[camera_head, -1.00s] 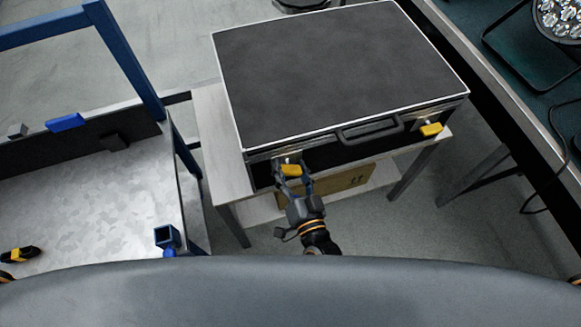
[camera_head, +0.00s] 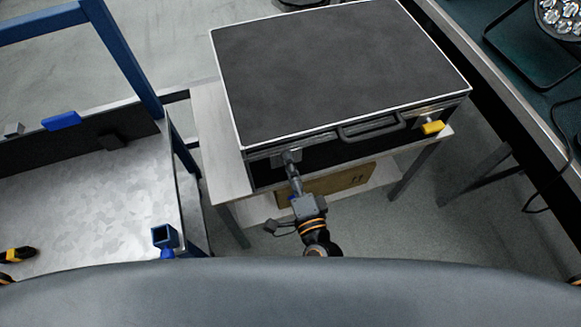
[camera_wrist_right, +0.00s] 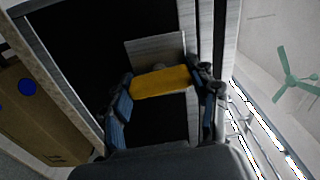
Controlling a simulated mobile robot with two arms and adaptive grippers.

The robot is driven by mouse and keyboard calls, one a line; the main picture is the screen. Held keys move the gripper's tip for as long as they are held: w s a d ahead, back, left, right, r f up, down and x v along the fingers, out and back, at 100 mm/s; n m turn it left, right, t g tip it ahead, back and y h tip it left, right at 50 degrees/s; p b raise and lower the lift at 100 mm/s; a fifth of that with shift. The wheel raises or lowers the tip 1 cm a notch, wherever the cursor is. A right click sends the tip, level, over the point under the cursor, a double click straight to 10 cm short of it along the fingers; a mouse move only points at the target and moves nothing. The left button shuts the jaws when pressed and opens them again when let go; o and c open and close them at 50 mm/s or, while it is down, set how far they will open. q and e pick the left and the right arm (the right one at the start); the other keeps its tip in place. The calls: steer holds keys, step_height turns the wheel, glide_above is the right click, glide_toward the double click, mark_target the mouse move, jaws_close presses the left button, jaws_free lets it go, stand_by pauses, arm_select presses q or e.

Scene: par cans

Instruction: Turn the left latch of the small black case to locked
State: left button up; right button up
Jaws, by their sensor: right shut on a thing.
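The small black case (camera_head: 335,65) lies shut on a small table, its handle (camera_head: 370,128) and two latches on the side facing me. My right gripper (camera_head: 290,160) is at the left latch, shut on its yellow knob. In the head view the gripper hides that knob; a metal plate shows around the fingertips. In the right wrist view the yellow left latch (camera_wrist_right: 162,82) lies between the fingers of the right gripper (camera_wrist_right: 165,86), a metal plate behind it. The yellow right latch (camera_head: 432,127) is free. My left gripper is out of view.
The light table (camera_head: 218,135) has a lower shelf with a cardboard box (camera_head: 345,182) under the case. A blue-framed cart (camera_head: 130,60) with a metal bed stands left. A dark green surface with a par can (camera_head: 558,18) and cable is at right.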

steer(key=shift+m, duration=0.5)
stand_by(0.3)
steer(key=o, duration=1.2)
steer(key=shift+c, duration=0.2)
steer(key=v, duration=1.2)
